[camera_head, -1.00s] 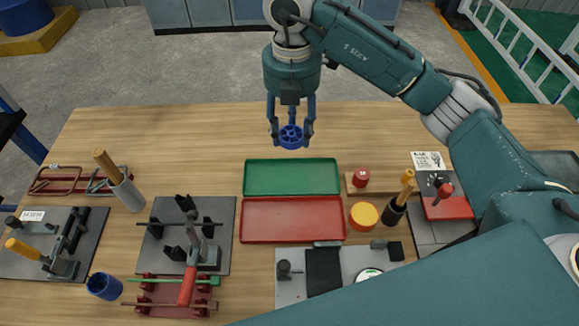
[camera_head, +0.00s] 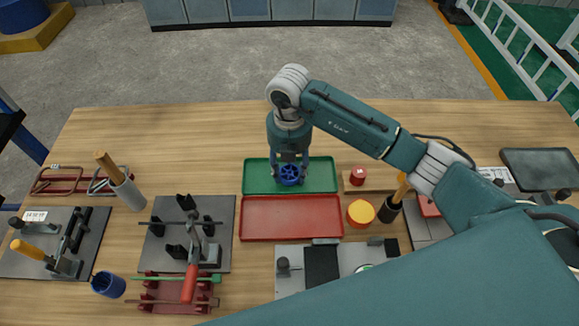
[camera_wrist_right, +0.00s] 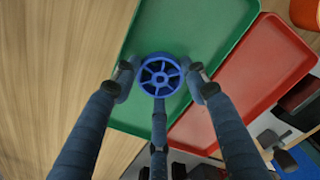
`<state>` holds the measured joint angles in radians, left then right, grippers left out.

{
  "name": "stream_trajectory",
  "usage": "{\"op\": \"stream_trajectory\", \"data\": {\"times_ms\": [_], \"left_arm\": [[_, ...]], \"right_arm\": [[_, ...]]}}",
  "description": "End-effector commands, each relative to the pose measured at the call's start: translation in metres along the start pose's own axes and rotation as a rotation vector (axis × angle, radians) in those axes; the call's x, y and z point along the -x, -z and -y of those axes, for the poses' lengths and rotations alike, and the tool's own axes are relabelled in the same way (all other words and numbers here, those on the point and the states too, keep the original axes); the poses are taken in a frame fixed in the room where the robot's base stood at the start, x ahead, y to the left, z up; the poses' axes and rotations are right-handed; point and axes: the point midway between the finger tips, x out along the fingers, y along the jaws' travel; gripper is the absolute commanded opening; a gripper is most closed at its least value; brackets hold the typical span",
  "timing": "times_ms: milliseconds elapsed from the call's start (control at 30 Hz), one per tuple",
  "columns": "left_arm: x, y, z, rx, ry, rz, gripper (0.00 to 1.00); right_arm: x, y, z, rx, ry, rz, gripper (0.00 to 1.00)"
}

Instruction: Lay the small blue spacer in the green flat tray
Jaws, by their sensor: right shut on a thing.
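The small blue spacer (camera_head: 289,174) is a spoked wheel, held between the fingers of my right gripper (camera_head: 290,172). The tray holds nothing else that I can see. My left gripper is not in view.
A red tray (camera_head: 291,218) adjoins the green tray's near side. To the right are a red weight (camera_head: 357,176), a yellow-orange round tub (camera_head: 361,212) and a black tool cup (camera_head: 389,210). A blue cup (camera_head: 108,284) stands front left. The table behind the green tray is clear.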

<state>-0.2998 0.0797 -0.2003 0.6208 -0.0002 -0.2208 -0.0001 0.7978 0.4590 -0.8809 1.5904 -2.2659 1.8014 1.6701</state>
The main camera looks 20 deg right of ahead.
Motion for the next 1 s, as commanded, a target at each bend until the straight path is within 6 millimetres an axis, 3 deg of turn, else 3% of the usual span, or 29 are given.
{"op": "stream_trajectory", "data": {"times_ms": [267,300,333,733,1000], "left_arm": [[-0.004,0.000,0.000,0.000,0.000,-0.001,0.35],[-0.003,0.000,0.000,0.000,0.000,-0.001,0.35],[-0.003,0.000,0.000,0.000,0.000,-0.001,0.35],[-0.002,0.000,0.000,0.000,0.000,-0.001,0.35],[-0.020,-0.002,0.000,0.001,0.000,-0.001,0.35]], "right_arm": [[-0.004,0.000,0.000,0.000,0.000,0.000,0.27],[-0.003,0.000,0.000,0.000,0.000,0.000,0.47],[-0.003,0.000,0.000,0.000,0.000,0.000,0.52],[0.004,-0.001,-0.001,0.000,-0.003,0.001,0.52],[0.055,-0.001,-0.002,0.001,-0.006,0.004,0.52]]}}
